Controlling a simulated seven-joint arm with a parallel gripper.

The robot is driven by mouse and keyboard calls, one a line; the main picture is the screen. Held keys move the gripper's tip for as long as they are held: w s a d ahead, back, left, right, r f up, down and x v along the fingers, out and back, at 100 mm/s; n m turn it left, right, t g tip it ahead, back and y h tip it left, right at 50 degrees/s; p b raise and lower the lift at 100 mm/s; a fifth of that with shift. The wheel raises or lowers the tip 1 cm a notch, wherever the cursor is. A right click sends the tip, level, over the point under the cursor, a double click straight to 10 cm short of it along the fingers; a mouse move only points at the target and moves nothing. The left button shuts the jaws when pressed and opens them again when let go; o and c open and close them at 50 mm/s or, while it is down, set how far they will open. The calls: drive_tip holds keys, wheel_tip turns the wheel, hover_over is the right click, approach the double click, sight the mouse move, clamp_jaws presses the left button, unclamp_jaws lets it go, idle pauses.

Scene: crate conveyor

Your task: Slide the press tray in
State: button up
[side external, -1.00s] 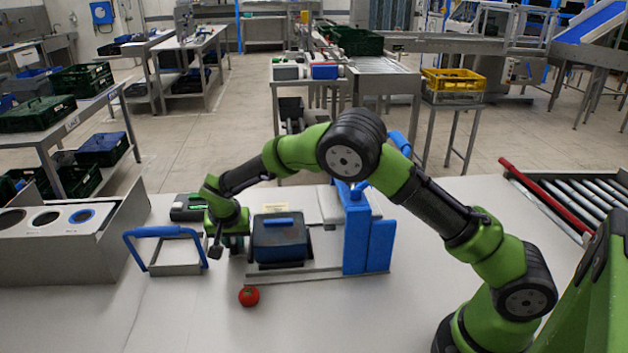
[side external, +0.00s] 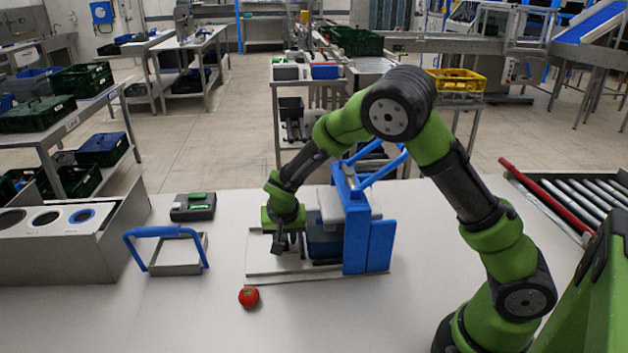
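The press has a blue upright frame (side external: 368,240) with a blue lever on top, on a pale metal base (side external: 262,268). The dark blue press tray (side external: 325,247) sits mostly inside the press, against the blue frame and partly hidden by it. My gripper (side external: 283,250) is at the left side of the tray, low over the base. It looks close to or touching the tray, but I cannot tell which. Its fingers are dark and small, and their opening does not show clearly.
A grey bin unit (side external: 60,245) is at far left. The front of the table is clear.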

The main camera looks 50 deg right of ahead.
drive_tip(key=shift+o, duration=1.1)
drive_tip(key=shift+r, duration=0.1)
drive_tip(key=v, duration=1.6)
drive_tip(key=shift+r, duration=0.35)
drive_tip(key=shift+s+a, duration=0.1)
